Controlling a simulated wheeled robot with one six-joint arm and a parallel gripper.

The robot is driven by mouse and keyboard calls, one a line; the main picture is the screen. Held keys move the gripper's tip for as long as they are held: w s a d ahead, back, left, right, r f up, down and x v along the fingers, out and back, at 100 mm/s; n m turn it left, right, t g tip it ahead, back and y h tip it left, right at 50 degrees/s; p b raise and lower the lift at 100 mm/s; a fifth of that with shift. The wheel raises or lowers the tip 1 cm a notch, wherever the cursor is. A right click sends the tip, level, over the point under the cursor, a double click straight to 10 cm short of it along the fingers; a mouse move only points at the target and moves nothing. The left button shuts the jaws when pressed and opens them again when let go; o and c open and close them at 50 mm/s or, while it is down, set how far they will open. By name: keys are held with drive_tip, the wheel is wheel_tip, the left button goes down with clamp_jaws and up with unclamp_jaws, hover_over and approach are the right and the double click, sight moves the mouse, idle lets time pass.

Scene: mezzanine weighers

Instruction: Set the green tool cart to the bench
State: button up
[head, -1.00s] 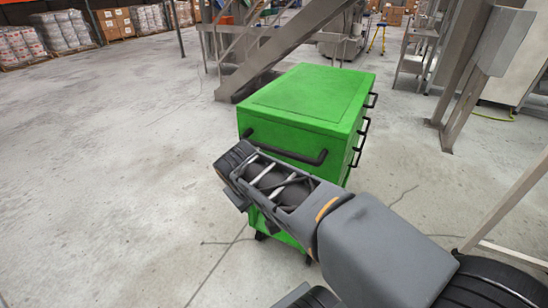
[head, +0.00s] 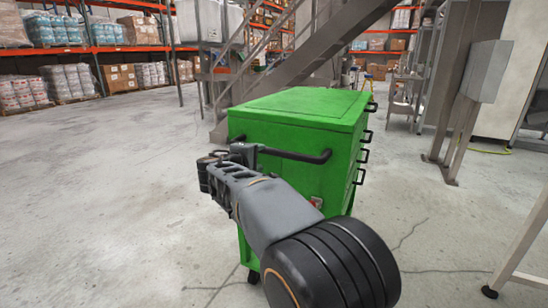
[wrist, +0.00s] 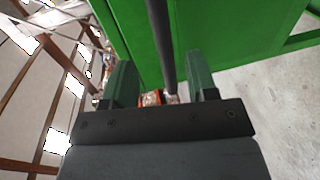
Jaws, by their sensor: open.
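The green tool cart (head: 295,108) stands upright on the floor in front of me, drawer pulls down its right side. Its black push bar (head: 308,156) runs along the near face. My gripper (head: 244,154) is at the left part of that bar, partly hidden by its own wrist. In the wrist view, my gripper (wrist: 162,84) is open, one finger on each side of the black bar (wrist: 158,38); contact cannot be told. The cart's green face (wrist: 215,35) fills the upper middle there. No bench can be made out with certainty.
A metal stair (head: 310,55) rises behind the cart. A grey post with a box (head: 465,120) stands right. The floor at left is clear.

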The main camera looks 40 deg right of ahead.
sight(270, 152)
drive_tip(key=b+x, duration=0.1)
drive_tip(key=x, duration=1)
drive_tip(key=shift+w+d+f, duration=0.1)
drive_tip(key=shift+d, duration=0.1)
drive_tip(key=shift+c, duration=0.4)
clamp_jaws()
